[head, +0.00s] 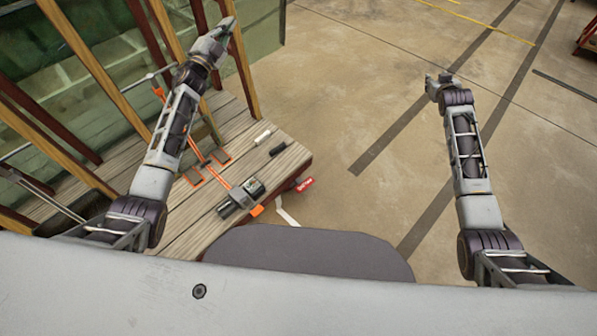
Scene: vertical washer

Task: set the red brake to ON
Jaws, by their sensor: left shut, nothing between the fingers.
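A small red piece with pale marks (306,184), which looks like the red brake, sticks out low at the right corner of the wooden platform (228,175). Its setting is too small to read. My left gripper (228,27) is shut and empty at the upper left, by the wooden posts and well apart from the red piece. My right gripper (438,79) is over bare floor at the upper right, also far from the red piece. Whether its fingers are open does not show clearly.
Wooden posts (240,60) rise from the platform around greenish panels. An orange-handled tool with a dark head (241,193), a white cylinder (262,137) and a black cylinder (277,149) lie on the planks.

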